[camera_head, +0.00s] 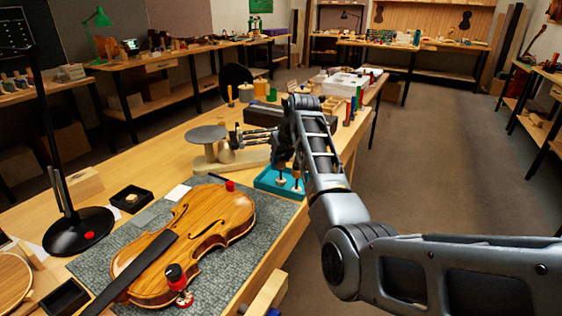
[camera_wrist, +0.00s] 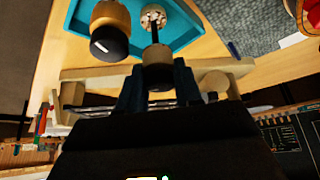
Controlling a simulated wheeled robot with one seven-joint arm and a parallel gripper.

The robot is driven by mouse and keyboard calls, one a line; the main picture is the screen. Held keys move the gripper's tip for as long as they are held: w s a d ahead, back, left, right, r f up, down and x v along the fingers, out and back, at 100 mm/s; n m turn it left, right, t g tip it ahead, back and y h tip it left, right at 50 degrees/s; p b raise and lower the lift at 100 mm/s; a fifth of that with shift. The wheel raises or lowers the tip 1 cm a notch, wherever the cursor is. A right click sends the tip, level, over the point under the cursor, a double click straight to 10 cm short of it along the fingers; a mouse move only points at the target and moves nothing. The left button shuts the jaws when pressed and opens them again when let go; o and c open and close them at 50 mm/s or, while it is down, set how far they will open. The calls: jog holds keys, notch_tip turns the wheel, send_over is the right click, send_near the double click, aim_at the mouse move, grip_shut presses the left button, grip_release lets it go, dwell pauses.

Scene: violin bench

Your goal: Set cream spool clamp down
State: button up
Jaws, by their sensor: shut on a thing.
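The cream spool clamp (camera_wrist: 157,68) is between my gripper's fingers (camera_wrist: 157,88) in the wrist view. Its dark rod runs to a pale cream disc (camera_wrist: 153,17) over the teal tray (camera_wrist: 190,42). Whether the disc touches the tray floor cannot be told. A second clamp with a black end (camera_wrist: 110,38) is close beside it at the left. In the head view my gripper (camera_head: 288,163) points down over the teal tray (camera_head: 264,184), where two small clamp shapes show. My arm partly hides the tray's right side.
A violin (camera_head: 190,240) lies on a grey mat (camera_head: 110,250), with a red clamp (camera_head: 178,284) on its near edge. A round grey stand (camera_head: 207,135) and a wooden block with rods are behind the tray. A black lamp base (camera_head: 78,232) stands at left.

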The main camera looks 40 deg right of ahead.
jog(key=shift+f, duration=0.8)
jog(key=shift+f, duration=0.15)
jog(key=o, duration=1.1)
jog(key=shift+c, duration=0.2)
jog(key=shift+s+r, duration=0.1)
jog(key=shift+r, duration=0.25)
jog(key=v, duration=1.1)
jog(key=shift+s+r, duration=0.2)
jog(key=shift+r, duration=0.05)
